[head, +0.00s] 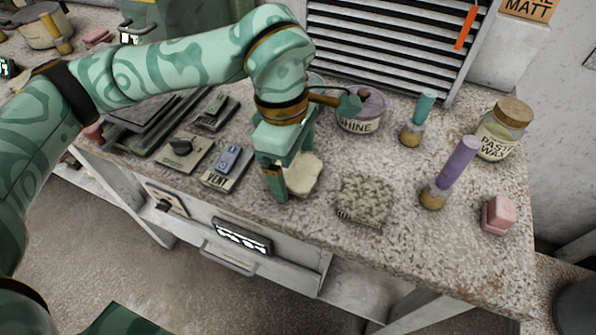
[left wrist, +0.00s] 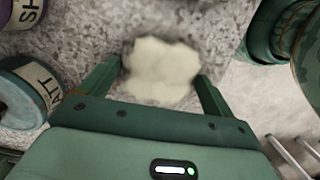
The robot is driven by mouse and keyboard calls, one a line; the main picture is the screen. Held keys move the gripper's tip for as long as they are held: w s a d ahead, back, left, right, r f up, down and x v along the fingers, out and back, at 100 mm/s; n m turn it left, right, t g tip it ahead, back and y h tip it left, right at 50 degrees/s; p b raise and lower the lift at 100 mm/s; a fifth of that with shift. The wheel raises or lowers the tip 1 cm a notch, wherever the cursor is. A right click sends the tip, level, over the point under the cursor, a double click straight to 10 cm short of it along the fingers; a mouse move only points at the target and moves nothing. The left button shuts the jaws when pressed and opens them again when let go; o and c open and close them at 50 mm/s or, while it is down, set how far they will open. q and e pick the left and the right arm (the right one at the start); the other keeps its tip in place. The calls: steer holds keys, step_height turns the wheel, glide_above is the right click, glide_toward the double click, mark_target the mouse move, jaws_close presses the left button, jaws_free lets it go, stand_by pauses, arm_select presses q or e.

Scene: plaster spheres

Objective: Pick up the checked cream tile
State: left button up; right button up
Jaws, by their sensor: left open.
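I see no clear checked pattern on any cream thing. A pale cream, uneven-edged flat piece (head: 306,176) lies on the speckled worktop, partly hidden by my left gripper (head: 292,176) in the head view. In the left wrist view the cream piece (left wrist: 162,70) looks blurred and lies between and ahead of the two fingers of my left gripper (left wrist: 157,90). The fingers are apart, with nothing held. I cannot tell whether they touch the piece. My right gripper is not in view.
A mottled grey-green block (head: 366,199) lies just right. A purple-handled brush (head: 459,165), a teal-handled brush (head: 420,112), a pink block (head: 498,215), a SHINE tub (head: 361,122) and a PASTE WAX jar (head: 497,142) stand around. Switch plates (head: 228,165) lie left.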

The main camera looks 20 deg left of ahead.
arm_select(q)
steer(key=shift+f, duration=0.1)
steer(key=shift+s, duration=0.1)
steer(key=c, duration=1.2)
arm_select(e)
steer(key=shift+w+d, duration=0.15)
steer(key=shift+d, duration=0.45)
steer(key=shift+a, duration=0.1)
